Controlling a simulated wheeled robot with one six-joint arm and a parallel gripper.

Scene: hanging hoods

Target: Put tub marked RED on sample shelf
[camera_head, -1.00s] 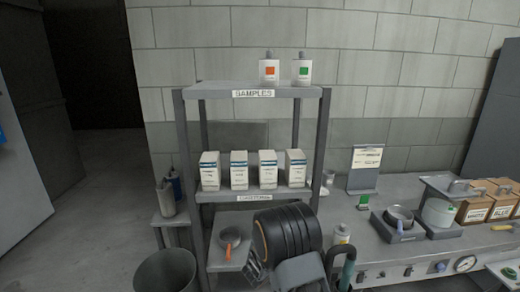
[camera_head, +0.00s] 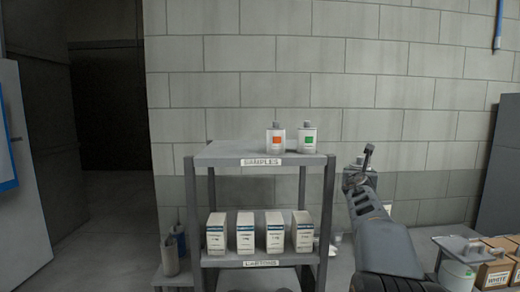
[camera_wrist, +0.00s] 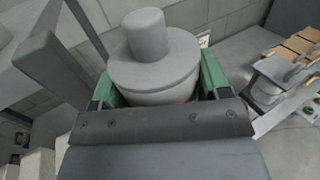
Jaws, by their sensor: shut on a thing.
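My gripper (camera_wrist: 158,92) has green fingers, one on each side of a pale tub (camera_wrist: 150,72) with a grey stepped cap, and is shut on it. A thin reddish edge shows low on the tub; its label is hidden. In the head view my gripper (camera_head: 360,176) is raised just right of the rack, near the height of its top shelf. The sample shelf (camera_head: 225,153) is that top shelf, with a SAMPLES sign on its front. Two capped containers stand on its right part, one with an orange-red mark (camera_head: 276,139) and one with a green mark (camera_head: 307,139).
Several white cartons (camera_head: 245,234) stand on the lower shelf (camera_head: 225,261). The left part of the top shelf is bare. A rack post (camera_head: 327,215) stands close left of my arm. A bench at right holds a white pot (camera_head: 457,274) and boxes (camera_head: 494,272).

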